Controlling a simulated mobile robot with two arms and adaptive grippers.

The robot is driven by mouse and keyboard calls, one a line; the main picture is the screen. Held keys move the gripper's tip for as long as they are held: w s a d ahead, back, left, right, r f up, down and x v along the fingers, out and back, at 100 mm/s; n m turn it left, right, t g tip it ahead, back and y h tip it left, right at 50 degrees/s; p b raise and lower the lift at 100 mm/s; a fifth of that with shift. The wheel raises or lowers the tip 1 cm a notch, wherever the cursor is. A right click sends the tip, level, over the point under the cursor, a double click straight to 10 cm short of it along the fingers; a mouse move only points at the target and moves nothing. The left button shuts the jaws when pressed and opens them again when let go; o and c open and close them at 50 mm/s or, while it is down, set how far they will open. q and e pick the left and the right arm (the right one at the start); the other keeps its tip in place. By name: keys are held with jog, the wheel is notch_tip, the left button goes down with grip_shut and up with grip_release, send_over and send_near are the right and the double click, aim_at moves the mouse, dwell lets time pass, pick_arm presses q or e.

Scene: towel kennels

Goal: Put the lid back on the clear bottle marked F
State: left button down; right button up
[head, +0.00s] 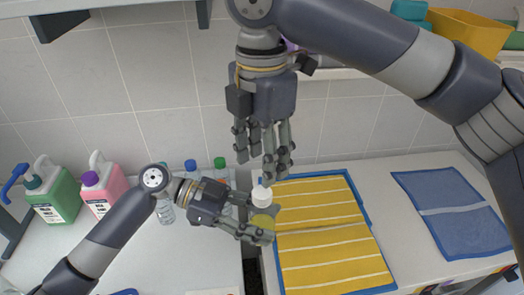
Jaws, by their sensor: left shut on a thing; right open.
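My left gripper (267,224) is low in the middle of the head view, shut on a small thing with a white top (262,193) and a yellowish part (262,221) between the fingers. My fingers hide part of it, and I read no letter on it. My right gripper (264,157) is open and empty, pointing down just above it and apart from it. Clear bottles stand on the left counter behind my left arm, one with a green cap (219,162) and one with a blue cap (190,166). Their marks are not readable.
A green jug (52,198) and a pink jug (104,188) stand at the left. A dark gap (250,268) separates the counter from the right surface, which bears a yellow striped towel (330,262) and a blue mat (455,222). A yellow bin (470,32) sits upper right.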

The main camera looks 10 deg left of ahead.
aim_at(262, 192)
jog(key=n, duration=0.7)
jog(key=shift+r, duration=0.25)
jog(key=shift+f, duration=4.05)
grip_shut()
